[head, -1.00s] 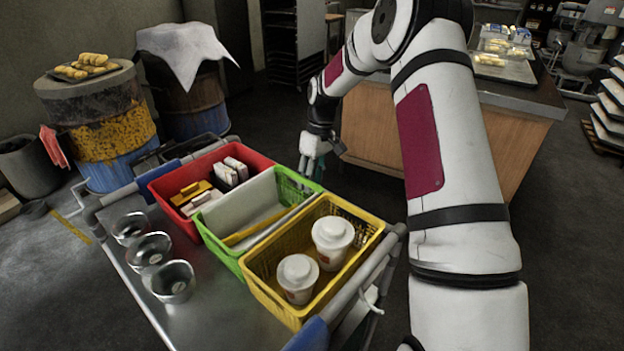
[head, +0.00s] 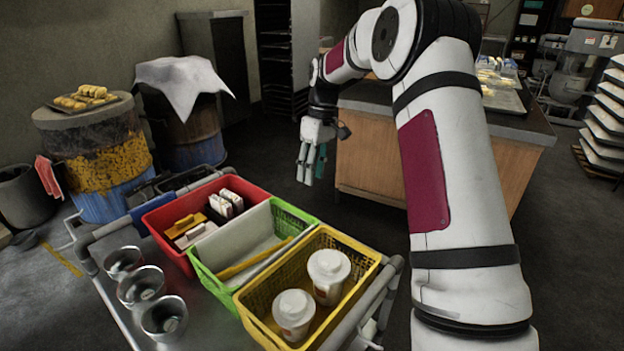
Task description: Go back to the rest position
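My gripper (head: 311,172) hangs below the arm's wrist with its fingers pointing down. It is beyond the far end of the cart, in front of the wooden counter, and touches nothing that I can see. A gap shows between its fingers and nothing is held there. The green basket (head: 214,284) and the red basket (head: 160,236) are to the left of it and lower. The yellow basket (head: 349,314) is nearer to me.
The metal cart (head: 103,283) carries the baskets and three metal cups (head: 140,287). White lidded tubs (head: 328,276) stand in the yellow basket. The wooden counter (head: 372,168) is behind my arm. Barrels (head: 100,165) stand at the left. Dark floor lies between cart and counter.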

